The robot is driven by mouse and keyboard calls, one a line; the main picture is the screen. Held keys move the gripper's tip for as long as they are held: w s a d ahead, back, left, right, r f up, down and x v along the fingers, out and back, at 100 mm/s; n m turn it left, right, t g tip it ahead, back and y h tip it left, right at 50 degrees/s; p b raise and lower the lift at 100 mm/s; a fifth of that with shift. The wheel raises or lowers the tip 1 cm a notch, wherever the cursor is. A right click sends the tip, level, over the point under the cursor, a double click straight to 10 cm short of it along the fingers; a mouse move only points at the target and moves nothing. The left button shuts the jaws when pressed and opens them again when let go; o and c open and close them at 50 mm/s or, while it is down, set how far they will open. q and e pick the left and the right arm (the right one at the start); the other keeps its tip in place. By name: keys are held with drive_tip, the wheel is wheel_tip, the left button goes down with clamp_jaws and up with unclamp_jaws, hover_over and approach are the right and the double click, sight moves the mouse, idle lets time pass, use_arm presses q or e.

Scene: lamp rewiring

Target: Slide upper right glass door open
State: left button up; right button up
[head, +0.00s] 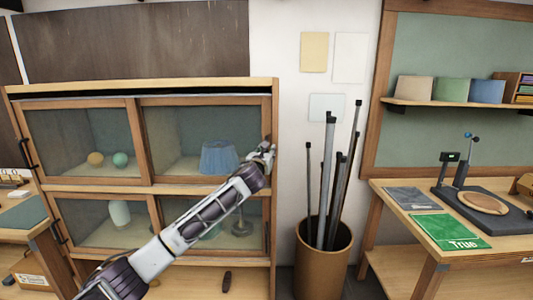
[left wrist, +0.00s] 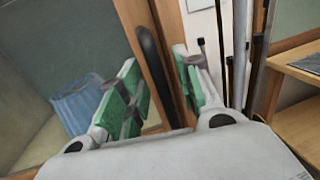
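The upper right glass door (head: 184,122) is a wood-framed pane in the cabinet's upper row. It spans from the middle divide to the cabinet's right side and looks closed. A blue pleated lampshade (head: 219,157) shows behind it, and also in the left wrist view (left wrist: 78,108). My left gripper (head: 266,153) is at the door's right edge. In the left wrist view, its green-padded fingers (left wrist: 157,68) are open, one on each side of the door's dark upright handle (left wrist: 149,50). I see a gap to the right finger; contact on the left is unclear. My right gripper is out of view.
The upper left glass door (head: 80,135) covers two small balls. A brown bin (head: 322,262) of tall dark and grey rods stands right of the cabinet, close to my left gripper's side. A wooden workbench (head: 475,246) is farther right.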

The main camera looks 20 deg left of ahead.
use_arm(q)
drive_tip(key=shift+w, duration=0.35)
clamp_jaws()
idle(0.3)
